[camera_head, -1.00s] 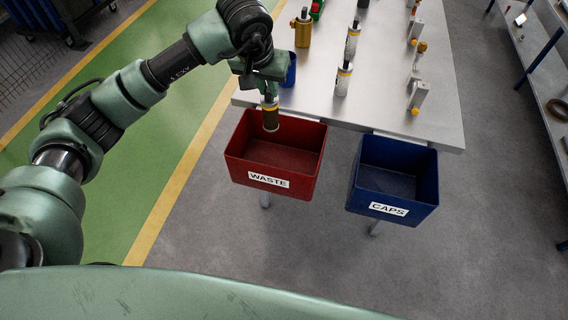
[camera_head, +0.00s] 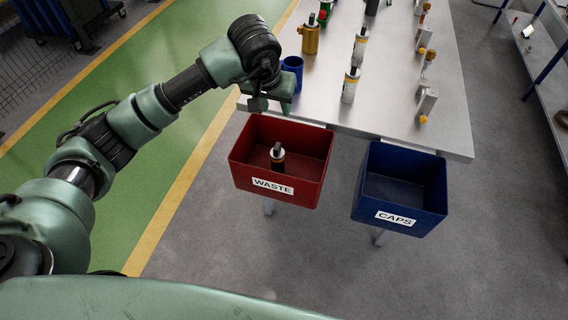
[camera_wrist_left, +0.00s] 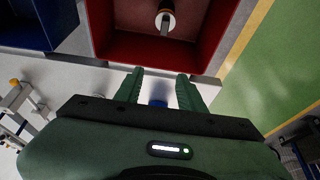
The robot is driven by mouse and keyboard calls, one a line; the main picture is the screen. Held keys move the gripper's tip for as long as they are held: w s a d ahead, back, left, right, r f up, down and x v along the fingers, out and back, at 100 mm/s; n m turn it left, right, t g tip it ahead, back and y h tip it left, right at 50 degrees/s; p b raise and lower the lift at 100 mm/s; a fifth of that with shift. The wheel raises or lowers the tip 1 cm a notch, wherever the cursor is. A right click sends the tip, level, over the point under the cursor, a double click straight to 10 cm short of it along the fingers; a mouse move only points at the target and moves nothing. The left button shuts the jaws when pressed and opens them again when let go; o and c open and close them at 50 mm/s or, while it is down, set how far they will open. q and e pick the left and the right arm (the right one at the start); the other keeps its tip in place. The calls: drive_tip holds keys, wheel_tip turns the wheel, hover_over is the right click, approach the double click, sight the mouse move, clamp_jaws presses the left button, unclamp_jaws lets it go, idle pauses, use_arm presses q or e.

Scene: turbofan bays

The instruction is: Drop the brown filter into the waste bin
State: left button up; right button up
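The brown filter (camera_head: 277,157) is inside the red waste bin (camera_head: 311,190), roughly upright, with a dark stem on top and a pale, orange-edged band. Whether it rests on the bin floor I cannot tell. The left wrist view also shows the filter (camera_wrist_left: 165,20) from above, within the red bin (camera_wrist_left: 120,48). My left gripper (camera_head: 271,106) is above the bin's back edge, clear of the filter. In the left wrist view its two fingers (camera_wrist_left: 158,85) stand apart with nothing between them. My right gripper is not in view.
A blue bin (camera_head: 403,226) labelled CAPS hangs to the right of the waste bin. The metal table (camera_head: 390,100) behind holds several white canisters, a brass-coloured container (camera_head: 310,38), a blue cup (camera_head: 293,70) and several fixtures. A shelf stands at the far right.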

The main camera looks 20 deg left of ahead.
use_arm(q)
drive_tip(key=b+v, duration=0.1)
drive_tip(key=v, duration=0.6)
drive_tip(key=shift+r+b, duration=0.35)
drive_tip(key=shift+r, duration=0.05)
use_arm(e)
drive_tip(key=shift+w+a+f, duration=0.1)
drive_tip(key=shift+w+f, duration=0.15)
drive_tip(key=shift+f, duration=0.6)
use_arm(q)
drive_tip(key=shift+s, duration=0.15)
